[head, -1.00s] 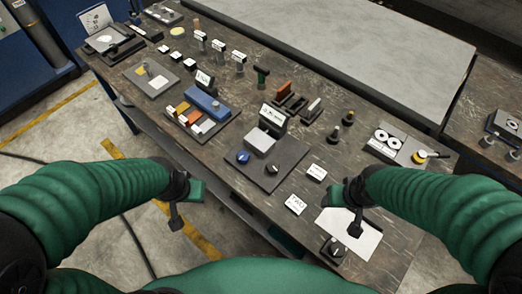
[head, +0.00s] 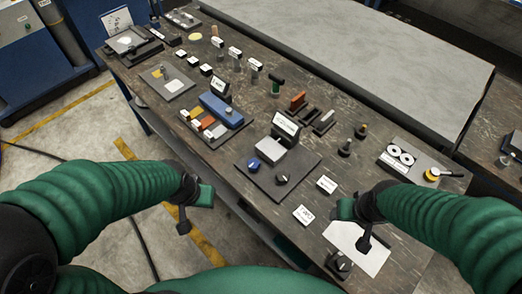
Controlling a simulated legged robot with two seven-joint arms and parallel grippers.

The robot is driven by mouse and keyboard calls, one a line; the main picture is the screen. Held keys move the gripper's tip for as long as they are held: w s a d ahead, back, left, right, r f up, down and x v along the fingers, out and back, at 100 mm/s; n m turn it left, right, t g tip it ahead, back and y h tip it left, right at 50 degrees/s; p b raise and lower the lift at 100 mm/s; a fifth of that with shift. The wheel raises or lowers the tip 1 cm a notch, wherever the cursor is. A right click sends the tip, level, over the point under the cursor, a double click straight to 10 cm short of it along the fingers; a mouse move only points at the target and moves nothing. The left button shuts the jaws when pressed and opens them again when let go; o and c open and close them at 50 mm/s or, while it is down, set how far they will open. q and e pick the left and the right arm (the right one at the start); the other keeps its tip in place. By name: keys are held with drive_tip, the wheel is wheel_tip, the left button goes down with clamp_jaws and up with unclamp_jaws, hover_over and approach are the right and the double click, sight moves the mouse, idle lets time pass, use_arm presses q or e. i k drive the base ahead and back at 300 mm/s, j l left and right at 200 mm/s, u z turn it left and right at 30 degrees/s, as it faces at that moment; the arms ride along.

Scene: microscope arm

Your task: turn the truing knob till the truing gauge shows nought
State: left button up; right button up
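A dark plate (head: 262,181) near the middle of the bench carries a blue knob (head: 253,164), a black knob (head: 282,179) and a raised block with an upright display (head: 286,125). A grey plate (head: 415,158) at the right has two white round dials (head: 401,155) and a yellow knob (head: 432,174). The lettering is too small to read, so I cannot tell which are the truing knob and gauge. My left gripper (head: 194,210) hangs off the bench's front edge, and my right gripper (head: 355,225) is over a white sheet; both are apart from the knobs. Neither finger gap shows clearly.
Another black knob (head: 340,262) stands by the white sheet (head: 372,250) at the front edge. Small label cards (head: 304,214) lie nearby. A blue block (head: 221,110), coloured pieces and several upright posts crowd the bench's left and middle. A grey slab (head: 360,50) lies behind.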

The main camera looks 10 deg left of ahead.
sight(253, 164)
drive_tip(key=i+j+z, duration=0.1)
drive_tip(key=z, duration=0.3)
drive_tip(key=j+z, duration=0.35)
drive_tip(key=i+j+z, duration=0.1)
drive_tip(key=z, duration=0.3)
drive_tip(key=j, duration=0.1)
